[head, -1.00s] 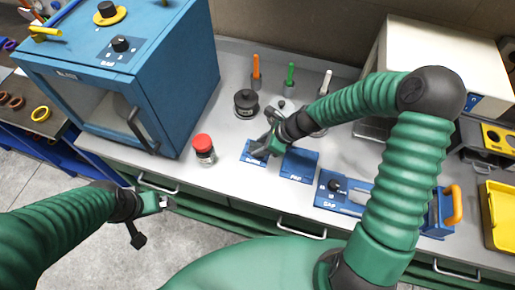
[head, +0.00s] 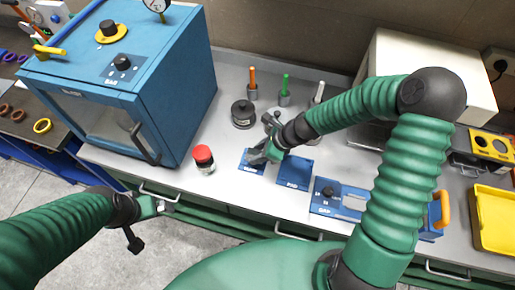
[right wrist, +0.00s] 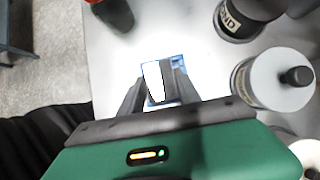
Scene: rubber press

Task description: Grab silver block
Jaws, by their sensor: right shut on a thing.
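The silver block (right wrist: 153,82) shows in the right wrist view as a bright, washed-out shape between the fingers. In the head view the fingers hide it. My right gripper (head: 259,155) points down at the left blue pad (head: 247,168) on the bench. In the right wrist view its fingers (right wrist: 158,88) are shut on the block, with blue showing around it. I cannot tell whether the block touches the pad. My left gripper (head: 158,206) hangs in front of the bench's front edge, away from the block. Its jaw opening is too small to tell.
A second blue pad (head: 295,174) lies to the right, then a blue fixture (head: 328,201). A red-capped jar (head: 204,158) stands to the left. A dark canister (head: 243,114) and several coloured-handled tools stand behind. A blue cabinet (head: 150,85) fills the left.

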